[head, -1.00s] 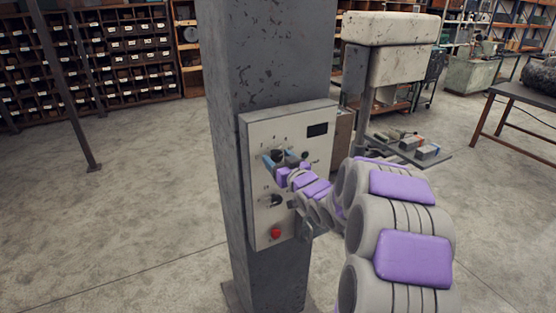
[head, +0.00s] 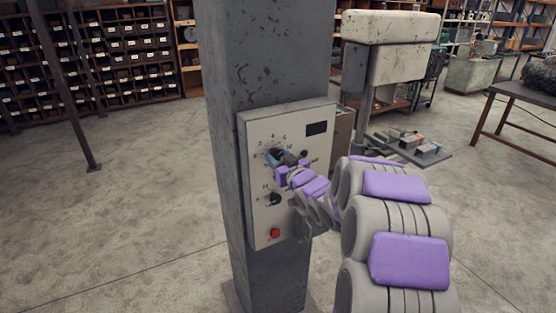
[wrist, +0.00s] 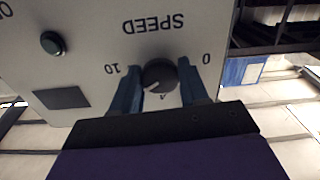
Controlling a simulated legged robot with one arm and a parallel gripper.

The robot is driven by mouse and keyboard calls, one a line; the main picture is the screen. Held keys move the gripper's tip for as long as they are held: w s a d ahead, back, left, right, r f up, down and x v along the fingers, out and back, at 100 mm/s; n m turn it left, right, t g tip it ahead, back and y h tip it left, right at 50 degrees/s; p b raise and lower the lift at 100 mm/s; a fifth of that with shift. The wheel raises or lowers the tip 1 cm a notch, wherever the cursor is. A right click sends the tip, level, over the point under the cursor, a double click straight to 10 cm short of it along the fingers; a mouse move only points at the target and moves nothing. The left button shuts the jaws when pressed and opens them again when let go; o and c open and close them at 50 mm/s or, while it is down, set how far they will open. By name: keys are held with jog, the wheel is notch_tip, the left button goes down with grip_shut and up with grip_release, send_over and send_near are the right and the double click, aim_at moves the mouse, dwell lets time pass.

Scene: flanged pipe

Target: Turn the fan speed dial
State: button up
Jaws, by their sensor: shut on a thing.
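The fan speed dial (wrist: 159,75) is a round black knob with a pale pointer mark, on a light grey panel marked SPEED, upside down in the wrist view. The figures 10 and 0 show to either side of it. The mark points down and left in that view. My gripper (wrist: 166,84) is shut on the dial, with one blue finger on each side. In the head view, my gripper (head: 287,158) is at the upper dial and hides part of it. The control panel (head: 257,220) is mounted on a grey column.
Below the dial are a second black knob (head: 274,199) and a red button (head: 275,233). A table (head: 515,103) stands far right.

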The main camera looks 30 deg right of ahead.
jog(key=shift+f+n+b, duration=0.15)
jog(key=shift+n+b, duration=0.75)
jog(key=shift+n, duration=0.5)
jog(key=o, duration=1)
jog(key=shift+o, duration=0.2)
jog(key=shift+s+d, duration=0.15)
jog(key=shift+s, duration=0.45)
jog(key=s+b, duration=0.5)
jog(key=s, duration=1.1)
jog(key=shift+d, duration=0.25)
